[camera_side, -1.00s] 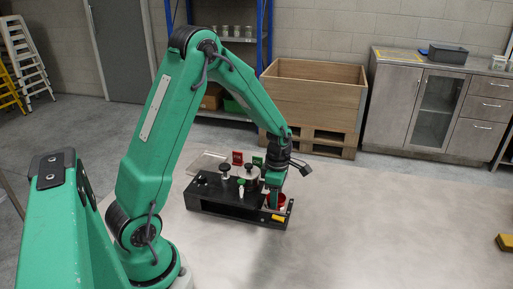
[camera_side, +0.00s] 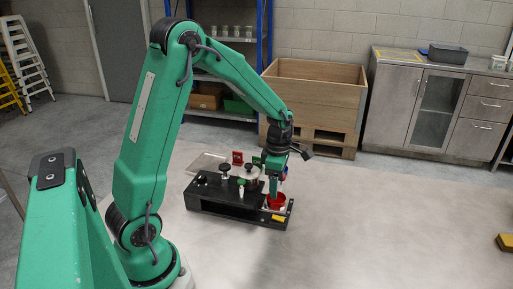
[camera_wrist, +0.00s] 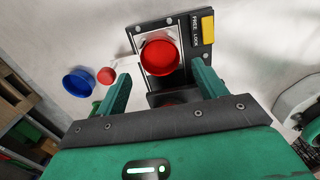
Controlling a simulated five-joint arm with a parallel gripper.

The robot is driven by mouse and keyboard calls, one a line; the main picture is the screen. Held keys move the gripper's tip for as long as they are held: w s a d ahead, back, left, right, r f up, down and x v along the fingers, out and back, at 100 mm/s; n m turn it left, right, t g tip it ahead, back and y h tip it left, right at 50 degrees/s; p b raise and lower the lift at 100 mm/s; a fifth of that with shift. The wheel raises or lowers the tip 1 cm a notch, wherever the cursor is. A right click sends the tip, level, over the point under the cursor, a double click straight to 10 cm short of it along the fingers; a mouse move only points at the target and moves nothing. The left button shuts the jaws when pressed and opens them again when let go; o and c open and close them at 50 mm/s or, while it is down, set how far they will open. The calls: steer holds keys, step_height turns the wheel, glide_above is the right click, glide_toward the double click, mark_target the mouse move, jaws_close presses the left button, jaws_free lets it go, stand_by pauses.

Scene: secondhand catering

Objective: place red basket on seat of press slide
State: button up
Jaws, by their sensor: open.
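The red basket (camera_side: 276,201), a round open cup, sits at the right end of the black press fixture (camera_side: 230,205). In the wrist view the red basket (camera_wrist: 160,57) rests upright on the pale seat of the press slide (camera_wrist: 179,24), seen from above. My gripper (camera_side: 274,187) is above the basket in the side view. In the wrist view my gripper (camera_wrist: 161,72) has its two green fingers spread wide, with nothing between the tips. The fingers look clear of the basket. The basket hides most of the seat beneath it.
A blue round container (camera_wrist: 78,82) and a small red round piece (camera_wrist: 106,76) lie left of the slide in the wrist view. A yellow block (camera_wrist: 207,23) is on the slide's end. A wooden crate (camera_side: 315,95) stands behind.

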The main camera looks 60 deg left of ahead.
step_height(320, 180, up, 8)
steer(key=shift+f, duration=0.25)
stand_by(0.6)
steer(key=s+d+r+m+t, duration=0.2)
steer(key=s+d+r+m, duration=0.3)
steer(key=m, duration=0.8)
steer(key=s+d+r+m+t, duration=0.3)
steer(key=s+d+r+m, duration=0.1)
steer(key=s+m, duration=0.8)
steer(key=shift+d+r+m+t, duration=0.35)
steer(key=shift+d+m, duration=0.25)
steer(key=shift+m, duration=0.4)
